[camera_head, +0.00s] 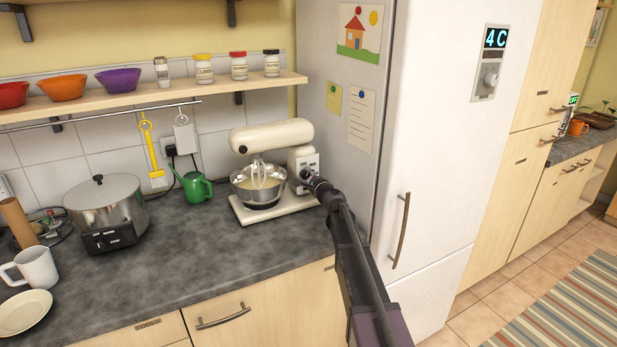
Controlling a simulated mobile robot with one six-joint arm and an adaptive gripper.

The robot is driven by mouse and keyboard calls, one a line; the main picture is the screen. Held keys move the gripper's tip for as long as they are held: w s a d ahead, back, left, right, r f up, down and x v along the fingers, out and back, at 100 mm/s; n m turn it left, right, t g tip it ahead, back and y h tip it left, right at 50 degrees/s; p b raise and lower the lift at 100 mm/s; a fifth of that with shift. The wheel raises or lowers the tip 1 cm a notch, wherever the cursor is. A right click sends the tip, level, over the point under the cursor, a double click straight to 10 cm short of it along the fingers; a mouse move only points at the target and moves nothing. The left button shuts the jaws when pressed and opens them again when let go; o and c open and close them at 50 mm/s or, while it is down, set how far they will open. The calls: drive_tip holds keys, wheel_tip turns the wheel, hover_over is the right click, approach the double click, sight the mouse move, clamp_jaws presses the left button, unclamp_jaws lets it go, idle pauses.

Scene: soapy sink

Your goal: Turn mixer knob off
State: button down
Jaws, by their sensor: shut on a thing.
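The cream stand mixer (272,137) stands on the dark counter against the fridge side, with a metal bowl (259,187) of pale mix under its whisk. The mixer knob (306,174) is on the panel at the right end of the mixer body. My gripper (311,179) is at that panel, its tip closed around the knob. The gripper and arm cover part of the knob, so its setting cannot be read.
My arm reaches in front of the white fridge (440,150). A green watering can (196,187) and a steel cooker (108,210) stand left of the mixer. A shelf (150,97) with bowls and jars runs above. The counter (215,250) before the mixer is clear.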

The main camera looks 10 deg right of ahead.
drive_tip(key=n, duration=0.4)
drive_tip(key=shift+w+r+n, duration=0.1)
drive_tip(key=shift+n, duration=0.3)
drive_tip(key=shift+c, duration=1.3)
unclamp_jaws()
drive_tip(key=shift+s, duration=0.25)
drive_tip(key=v, duration=1.1)
drive_tip(key=shift+s, duration=0.3)
drive_tip(key=shift+d, duration=0.15)
